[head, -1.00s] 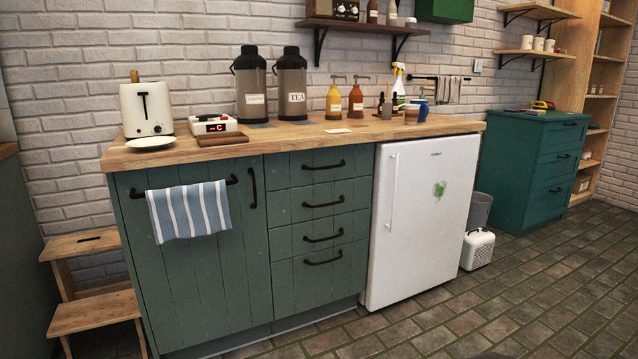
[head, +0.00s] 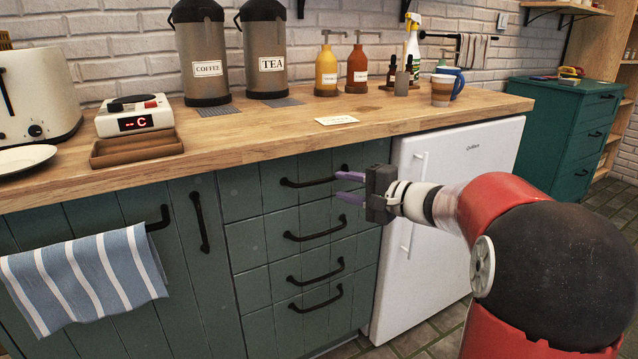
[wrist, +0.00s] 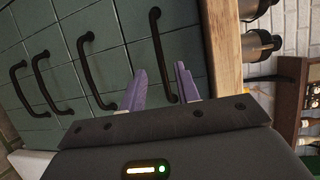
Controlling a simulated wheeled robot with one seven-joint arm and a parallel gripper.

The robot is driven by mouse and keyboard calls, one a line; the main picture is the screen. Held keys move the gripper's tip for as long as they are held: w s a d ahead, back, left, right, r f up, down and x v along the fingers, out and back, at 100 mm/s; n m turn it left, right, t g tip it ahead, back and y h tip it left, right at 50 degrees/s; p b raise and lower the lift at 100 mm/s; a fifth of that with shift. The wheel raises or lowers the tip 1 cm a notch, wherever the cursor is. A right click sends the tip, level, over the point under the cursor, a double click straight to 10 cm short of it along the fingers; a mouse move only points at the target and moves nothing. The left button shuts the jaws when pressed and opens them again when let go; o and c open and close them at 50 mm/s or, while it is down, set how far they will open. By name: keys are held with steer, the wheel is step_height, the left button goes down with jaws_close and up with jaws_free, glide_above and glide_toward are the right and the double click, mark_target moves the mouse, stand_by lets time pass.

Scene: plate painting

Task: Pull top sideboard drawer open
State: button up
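The top drawer (head: 262,190) of the green counter cabinet is shut, flush with the drawers under it. Its black bar handle (head: 300,184) runs level across the front. In the wrist view, which is turned on its side, this handle (wrist: 159,50) is the one nearest the wooden countertop. My gripper (head: 340,187) is open and empty, its two purple fingers apart near the handle's right end. In the wrist view my gripper (wrist: 158,82) has the handle's end showing between its fingers. I cannot tell how much depth separates fingers and handle.
Lower drawer handles (head: 316,231) stick out below. A striped towel (head: 85,277) hangs on the cabinet door at left. A white fridge (head: 440,215) stands right of the drawers, behind my arm. The wooden countertop (head: 260,130) overhangs the drawers and holds flasks and bottles.

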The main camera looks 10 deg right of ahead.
mark_target(323, 182)
steer(key=p+x, duration=0.1)
steer(key=x, duration=0.6)
steer(key=shift+a, duration=0.1)
steer(key=shift+c, duration=0.3)
jaws_close()
